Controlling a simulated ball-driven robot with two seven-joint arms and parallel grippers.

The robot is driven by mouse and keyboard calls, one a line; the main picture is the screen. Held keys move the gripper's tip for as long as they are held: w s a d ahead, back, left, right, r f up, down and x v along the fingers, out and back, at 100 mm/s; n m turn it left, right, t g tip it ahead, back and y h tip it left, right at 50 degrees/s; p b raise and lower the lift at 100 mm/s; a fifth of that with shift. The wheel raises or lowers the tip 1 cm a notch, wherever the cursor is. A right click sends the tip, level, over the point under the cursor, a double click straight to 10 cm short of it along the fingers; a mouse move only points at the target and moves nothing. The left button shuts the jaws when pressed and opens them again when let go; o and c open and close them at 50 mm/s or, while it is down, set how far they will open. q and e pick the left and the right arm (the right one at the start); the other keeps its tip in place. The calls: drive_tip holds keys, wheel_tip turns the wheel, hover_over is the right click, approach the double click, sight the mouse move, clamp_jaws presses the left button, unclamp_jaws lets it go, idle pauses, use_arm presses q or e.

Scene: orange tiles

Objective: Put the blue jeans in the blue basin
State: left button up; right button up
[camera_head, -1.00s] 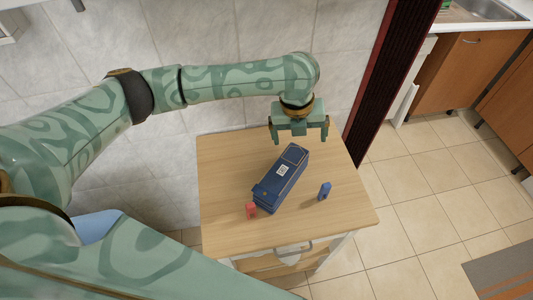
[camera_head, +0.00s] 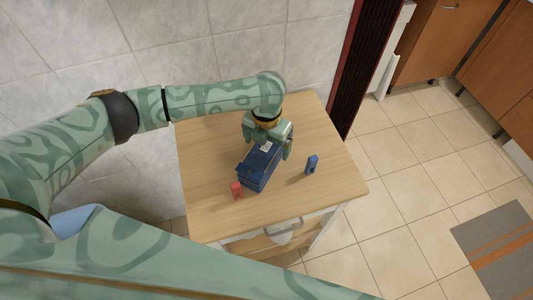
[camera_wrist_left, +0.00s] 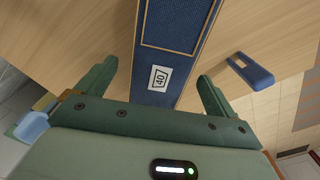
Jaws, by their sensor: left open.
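The folded blue jeans (camera_head: 262,165) lie as a dark, box-like bundle on the wooden table, with tan stitching and a white label. They also fill the upper middle of the left wrist view (camera_wrist_left: 178,35), label reading 40. My left gripper (camera_head: 268,142) is open, its fingers at either side of the far part of the jeans; in the left wrist view (camera_wrist_left: 157,73) gaps show beside both fingers. A light blue surface (camera_head: 72,220), mostly hidden behind my arm, may be the blue basin; I cannot tell for sure. My right gripper is not in view.
The wooden table (camera_head: 210,215) also bears a small red object (camera_head: 237,190) near the jeans' near end and a small blue object (camera_head: 311,165) to their right. A tiled wall stands behind, a dark post (camera_head: 350,70) behind right. Floor at right is clear up to a striped mat (camera_head: 497,250).

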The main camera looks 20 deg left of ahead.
use_arm(q)
wheel_tip(320, 180, down, 5)
drive_tip(key=shift+b, duration=0.85)
drive_tip(key=shift+r, duration=0.2)
drive_tip(key=c, duration=1.6)
